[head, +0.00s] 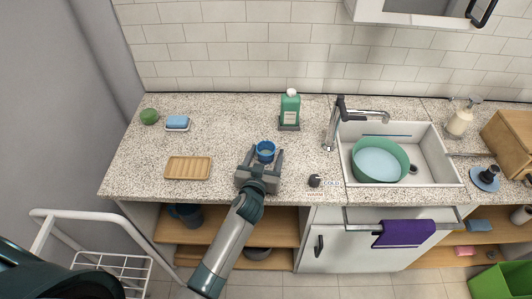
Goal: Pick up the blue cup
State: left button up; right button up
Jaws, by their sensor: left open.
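A small blue cup (265,149) stands upright on the speckled counter (225,135), in the middle of the head view. My left gripper (263,157) is open at the near side of the cup, with one fingertip to the left and one to the right of it. The cup shows at the mouth of the jaws, and its near lower part is partly hidden. I cannot tell whether a finger touches it. My right gripper is not in view.
A green soap bottle (290,106) stands behind the cup. A wooden tray (188,167) lies to the left. A sink (435,160) with a green basin (361,147) and a faucet (331,130) is to the right. A dark knob (314,181) sits near the front edge.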

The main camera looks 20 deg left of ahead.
pick_arm(q)
jog(key=shift+c, duration=0.6)
jog(key=c, duration=1)
jog(key=shift+r, duration=0.15)
